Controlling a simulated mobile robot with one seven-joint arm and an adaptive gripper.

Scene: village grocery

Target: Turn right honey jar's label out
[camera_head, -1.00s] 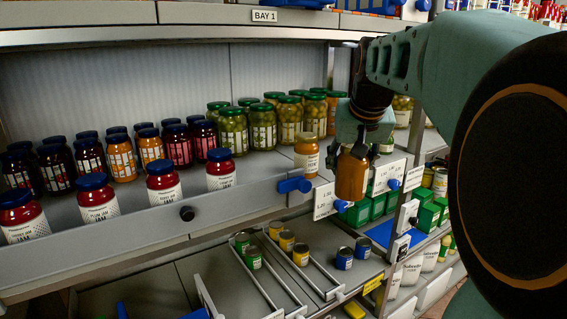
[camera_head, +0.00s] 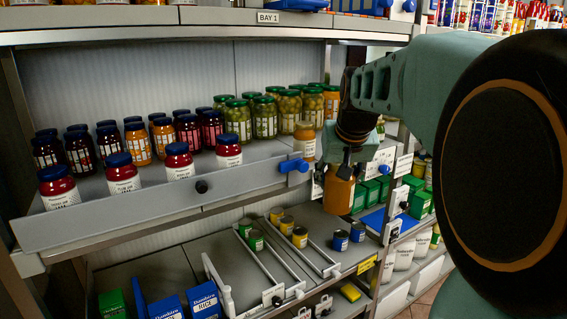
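An amber honey jar (camera_head: 338,192) hangs upright in my gripper (camera_head: 343,168), in front of the shelf edge. The gripper's fingers reach down on both sides of the jar's top and are shut on it. The jar's side towards the camera is plain amber, with no label showing. The lid is hidden by the gripper. Another amber jar with a pale label (camera_head: 304,143) stands at the right end of the shelf, behind and left of the held jar.
The shelf's front rail (camera_head: 150,203) carries a blue clip (camera_head: 293,165) close left of the held jar. Jam jars with blue lids (camera_head: 122,176) and jars with green lids (camera_head: 238,120) fill the shelf. Small cans (camera_head: 300,237) and green boxes (camera_head: 372,190) stand below.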

